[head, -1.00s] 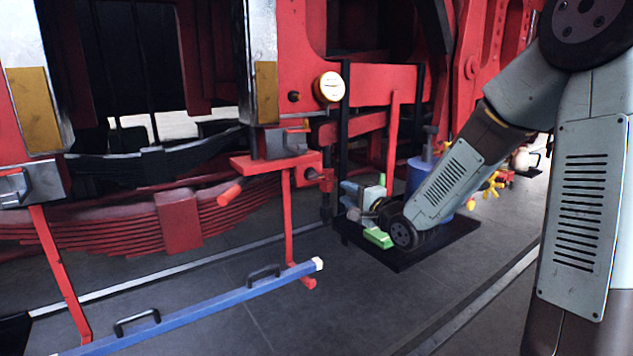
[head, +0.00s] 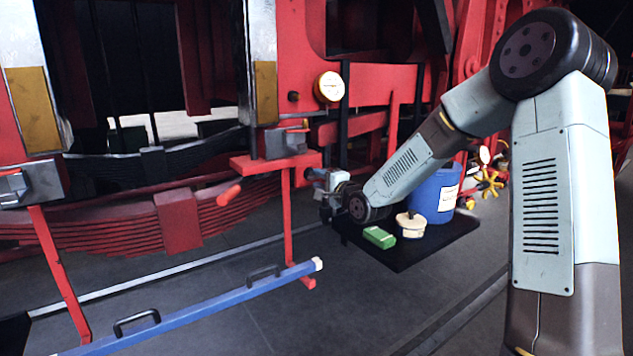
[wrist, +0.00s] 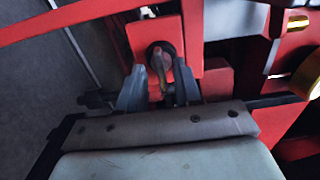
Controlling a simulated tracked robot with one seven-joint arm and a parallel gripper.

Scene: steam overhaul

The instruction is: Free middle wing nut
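In the wrist view, a red plate (wrist: 180,30) carries a round dark fitting (wrist: 161,52) with a knob-like piece standing out of it. This looks like a wing nut, but its wings are not clear. My gripper (wrist: 158,88) has its two dark fingers apart, one on each side of the fitting; I see no clear contact. In the head view, my gripper (head: 318,176) is beside the red bracket (head: 285,163) under the frame, and my wrist hides most of the fitting there.
A blue bar (head: 200,315) with black handles lies at the front left. A brass-rimmed gauge (head: 329,87) sits above my gripper.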

